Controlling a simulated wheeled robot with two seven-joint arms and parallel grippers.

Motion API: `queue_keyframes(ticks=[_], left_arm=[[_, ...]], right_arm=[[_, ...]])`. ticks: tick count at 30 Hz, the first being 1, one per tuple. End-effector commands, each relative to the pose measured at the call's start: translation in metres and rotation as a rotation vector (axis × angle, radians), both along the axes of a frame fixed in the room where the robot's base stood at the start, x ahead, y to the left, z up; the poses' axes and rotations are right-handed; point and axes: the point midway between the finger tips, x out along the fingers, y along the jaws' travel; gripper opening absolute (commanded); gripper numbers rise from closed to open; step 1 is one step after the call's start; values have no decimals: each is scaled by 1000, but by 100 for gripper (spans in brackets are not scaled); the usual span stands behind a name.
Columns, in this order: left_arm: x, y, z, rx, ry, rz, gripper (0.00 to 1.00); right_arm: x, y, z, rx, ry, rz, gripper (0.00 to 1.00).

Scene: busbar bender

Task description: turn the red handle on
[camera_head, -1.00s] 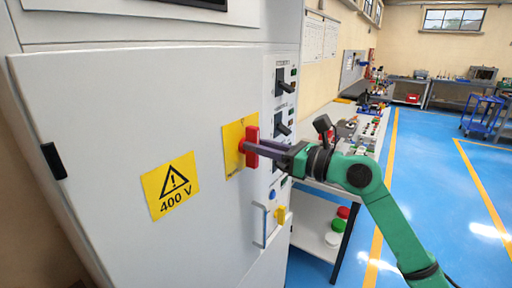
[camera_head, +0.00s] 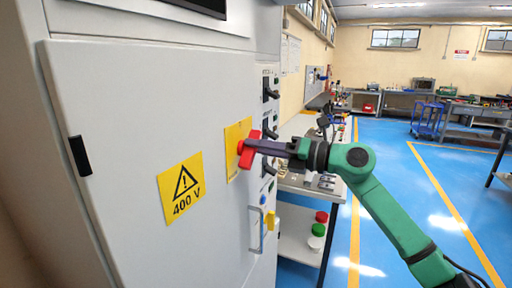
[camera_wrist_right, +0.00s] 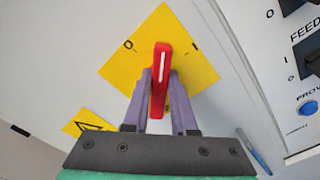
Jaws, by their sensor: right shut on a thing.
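The red handle (camera_head: 247,156) sits on a yellow plate (camera_head: 232,135) on the grey cabinet door. My right gripper (camera_head: 258,147) is shut on the red handle, reaching it from the right. In the right wrist view the red handle (camera_wrist_right: 161,75) stands between the two purple fingers (camera_wrist_right: 160,95). The yellow plate (camera_wrist_right: 200,70) looks like a diamond there, with "O" and "I" marks on either side of the handle's upper end. The handle points between the marks, at a slant to the plate's edges. My left gripper is not in view.
A 400 V warning label (camera_head: 181,189) is on the door (camera_head: 120,120). Black switches (camera_head: 270,92) and a door pull (camera_head: 256,228) are close to the right. A bench (camera_head: 325,187) stands beside the cabinet. The blue floor (camera_head: 400,160) is open farther right.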

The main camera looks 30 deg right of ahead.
Motion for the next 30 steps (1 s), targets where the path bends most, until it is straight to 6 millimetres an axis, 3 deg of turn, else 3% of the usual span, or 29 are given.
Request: queue_keyframes(ticks=[18,30], left_arm=[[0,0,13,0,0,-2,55],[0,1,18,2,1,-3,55]], right_arm=[[2,-2,-3,427,354,-1,0],[2,-2,-6,571,472,-1,0]])
